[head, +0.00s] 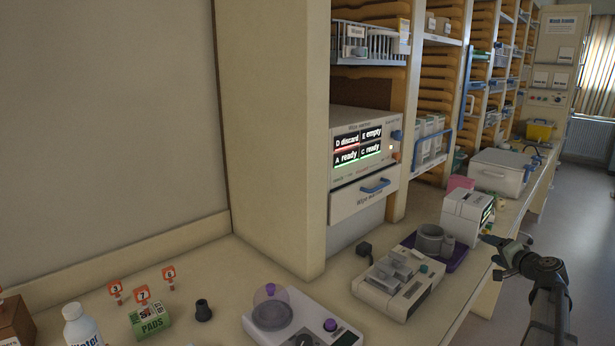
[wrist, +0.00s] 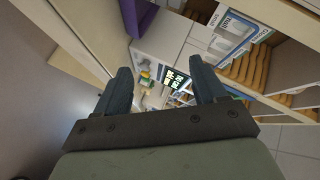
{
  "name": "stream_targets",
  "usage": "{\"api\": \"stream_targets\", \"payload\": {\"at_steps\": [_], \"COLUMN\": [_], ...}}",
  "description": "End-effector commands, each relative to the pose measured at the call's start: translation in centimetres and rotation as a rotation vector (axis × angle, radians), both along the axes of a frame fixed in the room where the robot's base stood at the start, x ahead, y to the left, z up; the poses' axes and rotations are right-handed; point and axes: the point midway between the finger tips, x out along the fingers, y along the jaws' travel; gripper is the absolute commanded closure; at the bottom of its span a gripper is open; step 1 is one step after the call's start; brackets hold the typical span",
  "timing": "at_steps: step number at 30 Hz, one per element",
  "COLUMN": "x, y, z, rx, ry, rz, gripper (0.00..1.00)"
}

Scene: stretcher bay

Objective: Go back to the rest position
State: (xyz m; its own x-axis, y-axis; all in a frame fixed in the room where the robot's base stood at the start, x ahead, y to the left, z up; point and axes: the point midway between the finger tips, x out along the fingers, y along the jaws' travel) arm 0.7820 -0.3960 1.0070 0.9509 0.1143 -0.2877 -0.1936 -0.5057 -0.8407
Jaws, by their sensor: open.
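My gripper (head: 492,250) is at the right of the head view, out past the counter's front edge, near a white device with a lit screen (head: 467,216). In the wrist view my gripper (wrist: 160,80) has its two dark fingers spread apart, with nothing between them. Shelving and a lit screen (wrist: 174,80) show beyond the fingers. My arm comes up from the lower right of the head view.
The counter (head: 235,262) holds a water bottle (head: 80,325), a pads box (head: 150,318), a scale-like device (head: 300,322), a tray device (head: 398,282) and a purple tray (head: 455,262). A wipe warmer (head: 365,160) stands in the shelving. The floor (head: 580,240) at right is clear.

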Motion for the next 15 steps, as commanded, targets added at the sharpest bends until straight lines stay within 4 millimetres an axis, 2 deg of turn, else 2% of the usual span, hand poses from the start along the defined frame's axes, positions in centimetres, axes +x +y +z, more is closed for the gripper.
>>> {"api": "stream_targets", "payload": {"at_steps": [1, 3, 7, 9, 12, 15], "x": [-1.0, -2.5, -5.7, -7.4, -8.7, -9.3], "y": [-3.1, -6.8, -13.0, -15.4, -16.4, -15.7], "z": [-1.2, -2.9, -6.8, -9.8, -14.2, -18.7], "rx": [0.017, 0.041, 0.079, 0.094, 0.099, 0.093], "ry": [0.017, 0.037, 0.073, 0.102, 0.151, 0.207], "rz": [-0.077, -0.181, -0.364, -0.448, -0.508, -0.524], "gripper": [0.3, 0.3, 0.3, 0.3, 0.3, 0.3]}}
